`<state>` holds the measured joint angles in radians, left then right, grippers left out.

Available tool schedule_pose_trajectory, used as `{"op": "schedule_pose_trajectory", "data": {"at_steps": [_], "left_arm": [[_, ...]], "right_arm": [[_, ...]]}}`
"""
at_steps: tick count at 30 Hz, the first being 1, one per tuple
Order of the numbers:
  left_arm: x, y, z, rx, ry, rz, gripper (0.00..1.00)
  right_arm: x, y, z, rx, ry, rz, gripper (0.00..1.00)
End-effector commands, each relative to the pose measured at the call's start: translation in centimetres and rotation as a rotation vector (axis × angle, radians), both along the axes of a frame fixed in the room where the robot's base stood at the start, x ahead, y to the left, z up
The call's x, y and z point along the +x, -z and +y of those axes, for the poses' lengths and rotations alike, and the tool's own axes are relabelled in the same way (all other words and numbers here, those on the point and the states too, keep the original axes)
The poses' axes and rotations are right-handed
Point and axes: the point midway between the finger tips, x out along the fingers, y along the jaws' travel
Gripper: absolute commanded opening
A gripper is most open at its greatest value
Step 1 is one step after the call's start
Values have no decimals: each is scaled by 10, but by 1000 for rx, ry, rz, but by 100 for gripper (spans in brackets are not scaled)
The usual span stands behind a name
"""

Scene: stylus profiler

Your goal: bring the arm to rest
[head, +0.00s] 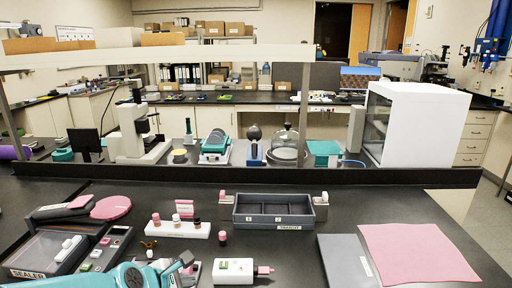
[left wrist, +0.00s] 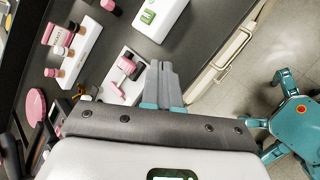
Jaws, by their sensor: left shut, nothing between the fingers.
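My left gripper (head: 184,262) shows at the lower left of the head view, at the end of my teal arm. In the left wrist view its grey fingers (left wrist: 163,72) are together with nothing between them. They appear above the front edge of the black bench (head: 290,262), beside a small white stand with a pink part (left wrist: 125,72). The fingers look apart from it, though the height gap is hard to judge. In the head view the gripper partly hides this stand. My right gripper is in neither view.
A white box with a green button (head: 233,271) lies right of the gripper. A white rack with capped bottles (head: 180,229) stands behind it. A grey tray (head: 273,222), a pink mat (head: 415,253) and a sealer (head: 45,255) are also on the bench. Floor (left wrist: 245,95) shows beyond the edge.

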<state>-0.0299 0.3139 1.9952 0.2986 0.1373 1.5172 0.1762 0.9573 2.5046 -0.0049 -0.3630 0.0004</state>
Motion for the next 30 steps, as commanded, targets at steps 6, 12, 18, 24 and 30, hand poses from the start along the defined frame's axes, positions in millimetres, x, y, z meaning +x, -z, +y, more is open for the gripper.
{"op": "schedule_pose_trajectory", "data": {"at_steps": [6, 12, 18, 24, 30], "left_arm": [[-1, 34, 5, 1, -8, 70, 0], [-21, 91, 1, 6, 10, 194, 0], [-62, 162, -6, 47, 81, 333, 0], [-154, 255, -19, 182, 398, 452, 0], [-268, 307, -41, 386, 1109, 291, 0]], "right_arm": [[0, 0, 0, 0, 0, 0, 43], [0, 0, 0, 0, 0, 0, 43], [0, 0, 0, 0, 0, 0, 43], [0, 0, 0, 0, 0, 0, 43], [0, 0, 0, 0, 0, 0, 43]]}}
